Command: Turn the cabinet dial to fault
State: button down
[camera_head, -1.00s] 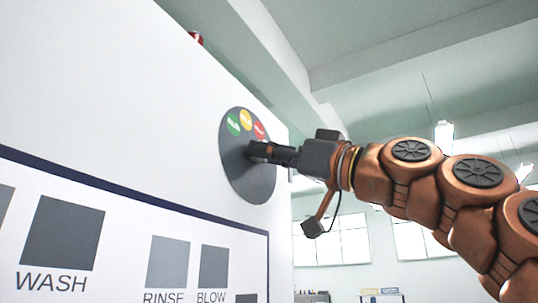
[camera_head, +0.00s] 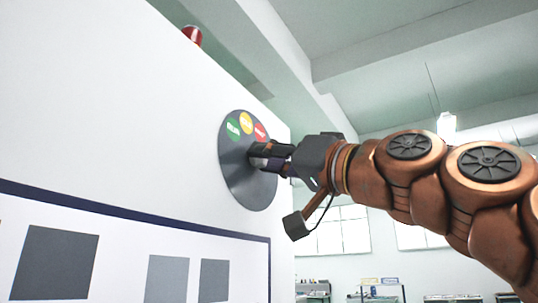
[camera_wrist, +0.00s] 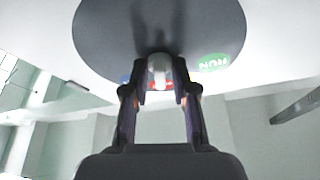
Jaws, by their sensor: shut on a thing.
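The cabinet dial (camera_head: 247,190) is a dark grey disc on the white cabinet face, with a green, a yellow and a red label along its upper edge. In the wrist view the disc (camera_wrist: 100,40) fills the top, with a green label at its lower right that seems to read RUN upside down. My gripper (camera_head: 262,156) is at the middle of the disc. In the wrist view its two fingers (camera_wrist: 160,75) are shut on a pale knob (camera_wrist: 159,66) between them. The knob's pointing direction is mostly hidden by the fingers.
The white cabinet (camera_head: 110,110) fills the left, with a dark blue line and grey squares (camera_head: 56,264) below the dial. A red lamp (camera_head: 192,35) stands on its top. Shelves (camera_head: 380,290) and windows are far off at the right, with open room between.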

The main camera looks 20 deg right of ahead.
jog(key=c, duration=1.2)
grip_release()
jog(key=v, duration=1.2)
